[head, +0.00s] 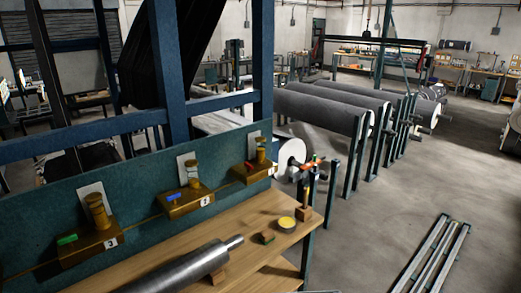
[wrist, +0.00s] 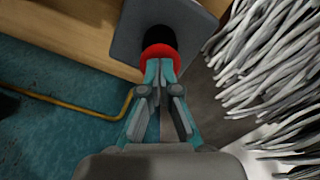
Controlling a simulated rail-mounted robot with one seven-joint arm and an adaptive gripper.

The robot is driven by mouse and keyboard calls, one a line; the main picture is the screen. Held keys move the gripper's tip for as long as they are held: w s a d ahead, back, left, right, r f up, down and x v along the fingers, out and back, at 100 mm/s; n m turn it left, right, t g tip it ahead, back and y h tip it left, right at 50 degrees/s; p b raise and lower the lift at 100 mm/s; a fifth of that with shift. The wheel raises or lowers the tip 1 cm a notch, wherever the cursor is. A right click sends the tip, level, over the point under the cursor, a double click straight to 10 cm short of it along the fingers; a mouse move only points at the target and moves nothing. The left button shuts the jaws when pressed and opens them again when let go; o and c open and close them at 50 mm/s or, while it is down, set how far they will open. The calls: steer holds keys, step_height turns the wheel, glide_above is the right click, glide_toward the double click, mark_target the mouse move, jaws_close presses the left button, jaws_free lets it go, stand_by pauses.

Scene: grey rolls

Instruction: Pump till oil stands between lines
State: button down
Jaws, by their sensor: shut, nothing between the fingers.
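Three brass oiler blocks sit along the teal panel in the head view. The left one (head: 88,245), marked 3, has a green lever (head: 67,239). The middle one (head: 185,203), marked 2, has a blue lever (head: 173,197). The right one (head: 252,174) has a red lever (head: 249,164). Each carries a yellowish cup before a pale plate; oil levels and lines are too small to read. In the wrist view my gripper (wrist: 160,66) is shut, its tips at a red-rimmed black round part (wrist: 160,51); I cannot tell whether they touch. I cannot pick my gripper out in the head view.
The wooden bench (head: 255,218) holds a metal roller (head: 180,268), a yellow-topped tin (head: 286,224) and a small block (head: 267,237). In the wrist view a brass pipe (wrist: 70,105) runs along the teal surface, with pale strands (wrist: 270,70) at right. Large grey rolls (head: 320,108) stand behind.

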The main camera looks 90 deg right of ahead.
steer(key=shift+r+p, duration=1.4)
steer(key=shift+r, duration=1.85)
